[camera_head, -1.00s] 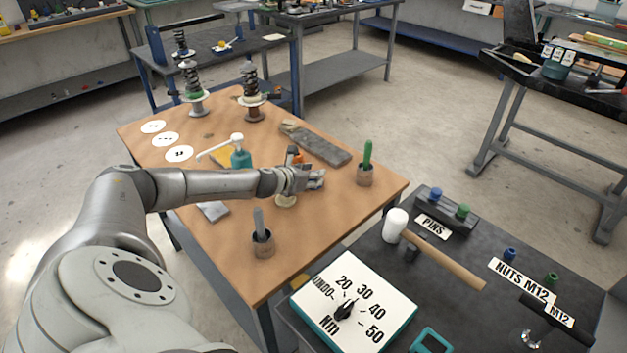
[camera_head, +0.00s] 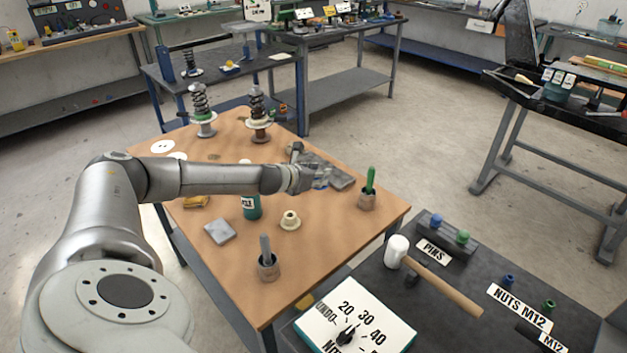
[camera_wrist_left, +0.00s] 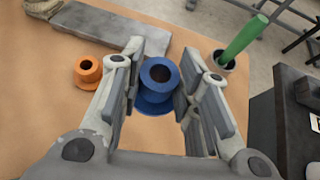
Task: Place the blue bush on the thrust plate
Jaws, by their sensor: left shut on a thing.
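The blue bush (camera_wrist_left: 159,86), a flanged ring with a dark bore, sits upright between my left gripper's fingers (camera_wrist_left: 158,88) in the left wrist view. The left gripper is shut on it. In the head view, my left gripper (camera_head: 318,181) is over the far right part of the wooden table, with a bit of the blue bush (camera_head: 321,184) showing. I cannot tell whether the bush is clear of the table. I cannot make out for sure which thing is the thrust plate. My right gripper is not in view.
An orange bush (camera_wrist_left: 88,69) and a grey slab (camera_wrist_left: 115,30) are near the gripper. A cream bush (camera_head: 290,221), grey square plate (camera_head: 219,231), brush pots (camera_head: 367,200) and two spring struts (camera_head: 202,103) stand on the wooden table (camera_head: 330,240). The front middle is partly clear.

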